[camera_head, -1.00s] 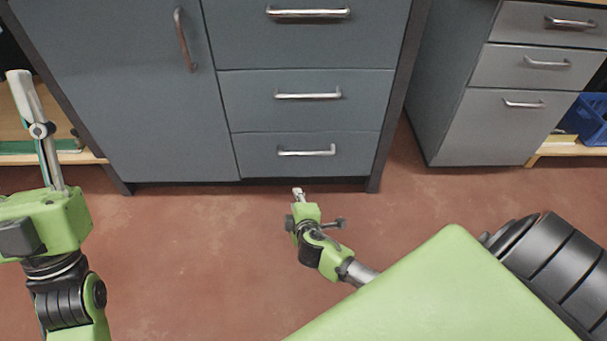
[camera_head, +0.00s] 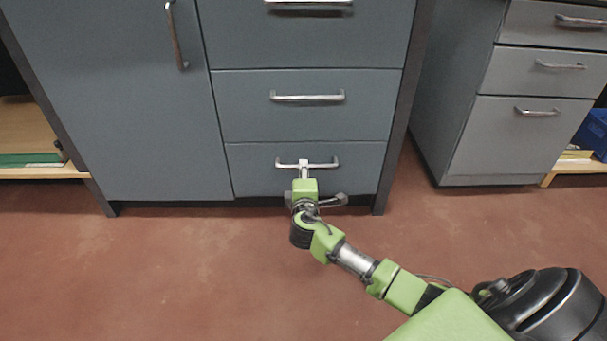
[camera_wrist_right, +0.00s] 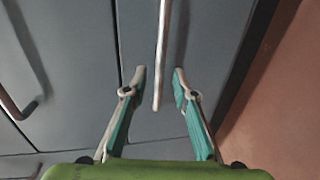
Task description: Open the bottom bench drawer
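The bottom bench drawer (camera_head: 355,178) is the lowest blue-grey front of the bench and looks closed, flush with the fronts above. Its silver bar handle (camera_head: 325,165) runs horizontally; in the right wrist view the handle (camera_wrist_right: 162,50) runs up and down. My right gripper (camera_head: 303,164) is at the handle's middle. In the wrist view the right gripper (camera_wrist_right: 159,76) is open, with one teal-padded finger on each side of the bar and gaps between. Whether a finger touches the bar cannot be told. My left gripper is not in view.
The middle drawer (camera_head: 370,110) with its own handle is just above, and a tall cupboard door (camera_head: 115,110) is at left. A grey drawer cabinet (camera_head: 510,140) stands at right. The reddish floor (camera_head: 180,270) in front of the bench is clear.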

